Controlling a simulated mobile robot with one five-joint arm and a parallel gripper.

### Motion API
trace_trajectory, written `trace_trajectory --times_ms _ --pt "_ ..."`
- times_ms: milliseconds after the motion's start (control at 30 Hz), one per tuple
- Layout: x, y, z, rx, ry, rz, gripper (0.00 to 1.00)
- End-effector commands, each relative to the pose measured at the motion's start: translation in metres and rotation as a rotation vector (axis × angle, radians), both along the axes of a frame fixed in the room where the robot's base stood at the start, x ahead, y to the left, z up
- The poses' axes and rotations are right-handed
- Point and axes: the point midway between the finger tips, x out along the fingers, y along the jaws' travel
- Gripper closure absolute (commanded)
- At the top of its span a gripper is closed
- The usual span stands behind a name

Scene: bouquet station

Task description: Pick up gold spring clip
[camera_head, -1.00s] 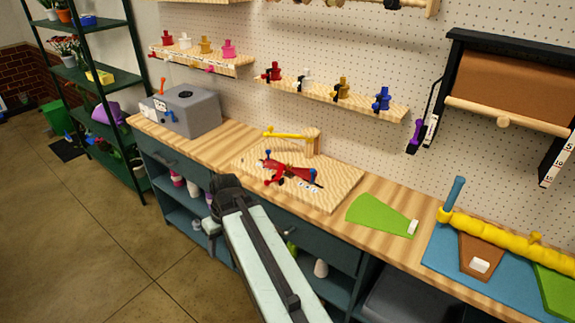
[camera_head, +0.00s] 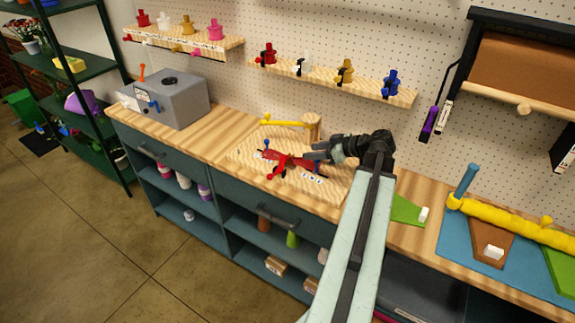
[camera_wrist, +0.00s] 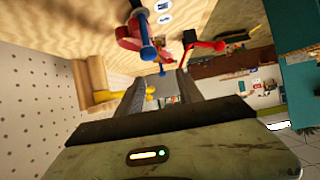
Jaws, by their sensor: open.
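The gold piece (camera_head: 345,72) on the middle wall shelf, between a white and a blue one, may be the gold spring clip; it is too small to be sure. Another gold piece (camera_head: 188,29) stands on the upper left shelf. My gripper (camera_head: 310,152) is over the wooden board on the bench, pointing left, below and in front of the middle shelf and apart from it. In the wrist view my gripper (camera_wrist: 159,78) has its two fingers spread with nothing held between them. No gold clip is clearly seen there.
A red tool with blue knobs (camera_head: 288,162) lies on the wooden board (camera_head: 240,157), close to my fingers. A yellow arm on a wooden post (camera_head: 312,126) stands behind it. A grey box (camera_head: 180,100) is at left. The blue mat (camera_head: 434,240) lies right.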

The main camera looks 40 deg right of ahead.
Motion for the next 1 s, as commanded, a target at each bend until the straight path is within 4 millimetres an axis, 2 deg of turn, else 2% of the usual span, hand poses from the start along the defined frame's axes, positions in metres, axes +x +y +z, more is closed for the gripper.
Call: trace_trajectory --times_ms 33,233,433,600,833,1000 --pt "-0.001 -0.001 -0.011 -0.003 -0.003 -0.002 0.56" --pt "-0.001 -0.002 -0.011 -0.004 -0.006 -0.004 0.56" --pt "0.016 0.0 -0.024 -0.003 -0.005 -0.008 0.56" --pt "0.019 0.0 -0.026 -0.003 -0.005 -0.012 0.56" --pt "0.05 0.005 -0.048 -0.003 -0.005 -0.012 0.56" --pt "0.059 0.008 -0.049 -0.003 -0.005 -0.015 0.56"
